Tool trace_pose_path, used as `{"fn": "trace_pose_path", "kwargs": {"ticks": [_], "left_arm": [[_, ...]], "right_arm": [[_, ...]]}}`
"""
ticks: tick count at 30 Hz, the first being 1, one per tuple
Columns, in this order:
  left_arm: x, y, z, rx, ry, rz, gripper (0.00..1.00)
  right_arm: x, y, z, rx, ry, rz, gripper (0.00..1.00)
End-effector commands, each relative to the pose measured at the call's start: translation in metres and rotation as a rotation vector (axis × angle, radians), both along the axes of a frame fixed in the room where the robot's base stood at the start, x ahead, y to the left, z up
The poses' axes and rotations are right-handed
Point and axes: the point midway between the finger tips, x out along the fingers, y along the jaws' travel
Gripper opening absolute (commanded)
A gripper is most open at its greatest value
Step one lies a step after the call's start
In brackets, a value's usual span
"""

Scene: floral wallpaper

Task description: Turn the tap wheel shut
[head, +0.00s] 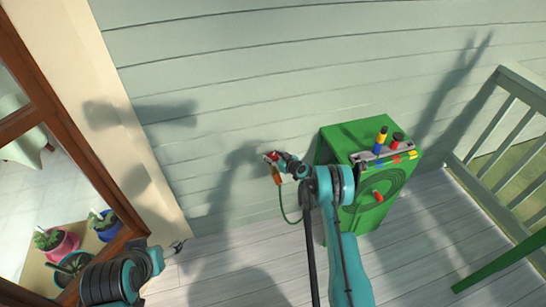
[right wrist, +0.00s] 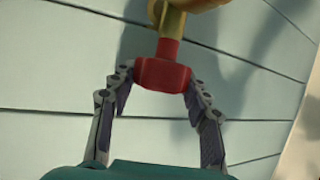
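The red tap wheel (head: 271,157) is on the house wall left of the green cabinet. Below it hangs an orange connector (head: 277,176) with a green hose. My right gripper (head: 277,160) is at the wheel. In the right wrist view, the wheel (right wrist: 163,75) sits between the tips of my right gripper (right wrist: 159,80), on a yellow stem (right wrist: 172,28). The fingers stand wide apart, one on each side. I cannot tell whether they touch the wheel. My left gripper (head: 178,246) is low at the left, far from the tap; its fingers are too small to read.
A green cabinet (head: 360,137) stands right of the tap, with a grey tray of coloured items on top and a coiled hose on its front. A railing (head: 500,150) is at the right. Potted plants (head: 60,243) sit behind the window frame at left. The deck between is clear.

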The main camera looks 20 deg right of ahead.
Motion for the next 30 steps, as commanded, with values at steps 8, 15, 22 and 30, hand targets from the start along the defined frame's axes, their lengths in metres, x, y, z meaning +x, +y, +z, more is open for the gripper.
{"fn": "trace_pose_path", "kwargs": {"ticks": [8, 15, 22, 30], "left_arm": [[0.0, 0.0, -0.0001, 0.0, 0.0, 0.0, 0.69], [0.0, 0.0, -0.0001, 0.0, 0.0, 0.0, 0.69], [0.0, 0.0, -0.0001, 0.0, 0.0, 0.0, 0.69], [0.0, 0.0, -0.0001, 0.0, 0.0, 0.0, 0.69]], "right_arm": [[0.0, 0.0003, 0.0, -0.002, -0.001, -0.007, 0.18], [-0.0001, 0.0019, 0.0, -0.002, -0.001, -0.077, 0.18], [-0.0001, 0.0017, 0.0004, -0.004, -0.002, -0.207, 0.18], [0.0002, 0.0025, 0.0008, -0.004, -0.003, -0.376, 0.18]]}}
